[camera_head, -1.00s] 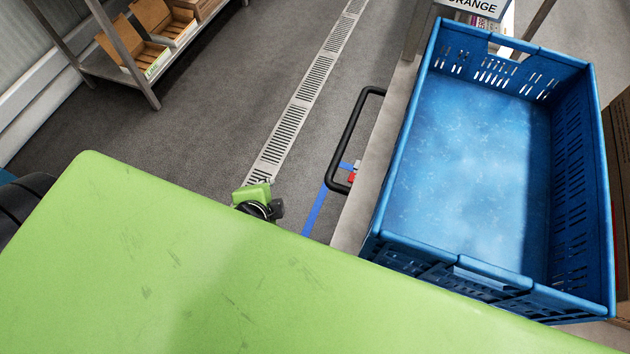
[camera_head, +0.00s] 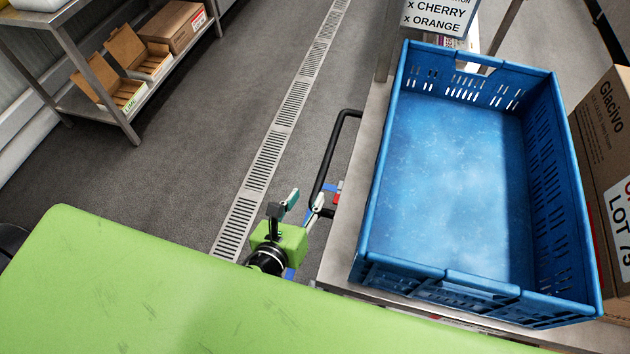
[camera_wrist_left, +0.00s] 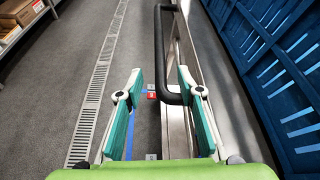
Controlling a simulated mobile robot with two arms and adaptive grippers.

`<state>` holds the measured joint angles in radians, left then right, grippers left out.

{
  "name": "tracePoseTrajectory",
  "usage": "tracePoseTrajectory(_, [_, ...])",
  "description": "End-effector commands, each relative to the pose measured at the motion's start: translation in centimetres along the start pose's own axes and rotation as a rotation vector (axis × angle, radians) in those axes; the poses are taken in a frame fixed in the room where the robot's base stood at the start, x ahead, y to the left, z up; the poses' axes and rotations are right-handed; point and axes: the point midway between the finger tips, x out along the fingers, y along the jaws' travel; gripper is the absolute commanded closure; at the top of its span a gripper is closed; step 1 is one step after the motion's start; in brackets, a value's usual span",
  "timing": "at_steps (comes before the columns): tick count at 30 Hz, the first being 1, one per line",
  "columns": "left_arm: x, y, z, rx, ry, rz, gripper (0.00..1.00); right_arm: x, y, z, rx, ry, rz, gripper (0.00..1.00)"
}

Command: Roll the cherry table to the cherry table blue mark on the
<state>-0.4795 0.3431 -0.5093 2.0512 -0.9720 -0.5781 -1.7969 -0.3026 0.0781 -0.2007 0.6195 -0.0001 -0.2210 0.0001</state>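A steel table (camera_head: 350,210) stands at the right in the head view, with a black bar handle (camera_head: 325,160) on its left side. I cannot tell from its surface whether it is the cherry table. My left gripper (camera_head: 304,198) is open and empty, close to the handle's near end. In the left wrist view, the gripper's two fingers (camera_wrist_left: 160,80) stand wide apart, and the handle (camera_wrist_left: 160,50) lies ahead between them, untouched as far as I can tell. Blue tape (camera_head: 331,187) shows on the floor by the handle, partly hidden. My right gripper is out of view.
An empty blue crate (camera_head: 568,190) sits on the table. A sign (camera_head: 438,17) reading "CHERRY" and "ORANGE" stands behind it. A cardboard box (camera_head: 606,150) is at the right. A shelf rack (camera_head: 122,125) with boxes stands at the left. The floor around the drain grate (camera_head: 265,160) is clear.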

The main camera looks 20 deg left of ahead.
Motion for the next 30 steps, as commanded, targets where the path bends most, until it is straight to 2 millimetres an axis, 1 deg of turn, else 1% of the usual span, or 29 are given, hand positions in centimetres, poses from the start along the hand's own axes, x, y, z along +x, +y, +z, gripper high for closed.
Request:
tracePoseTrajectory(1, [1.1,0.0,0.3,-0.001,-0.003,0.002,0.66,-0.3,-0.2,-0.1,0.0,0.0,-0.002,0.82])
tracePoseTrajectory(9, [6.4,0.0,0.1,-0.004,0.0,0.002,0.66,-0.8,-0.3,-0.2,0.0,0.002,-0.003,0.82])
tracePoseTrajectory(12, [8.0,0.0,0.1,-0.005,0.0,0.003,0.66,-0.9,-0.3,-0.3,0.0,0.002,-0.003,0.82])
tracePoseTrajectory(15, [9.2,0.0,0.1,-0.005,0.0,0.002,0.66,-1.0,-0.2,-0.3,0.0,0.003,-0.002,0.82])
tracePoseTrajectory(21, [10.4,0.1,0.0,-0.005,0.001,0.003,0.66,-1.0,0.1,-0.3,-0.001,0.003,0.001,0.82])
tracePoseTrajectory(29, [10.5,0.1,-0.1,-0.005,0.002,0.002,0.66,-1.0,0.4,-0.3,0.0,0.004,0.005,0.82])
tracePoseTrajectory(30, [10.5,0.1,-0.1,-0.005,0.002,0.002,0.68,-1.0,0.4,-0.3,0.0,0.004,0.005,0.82])
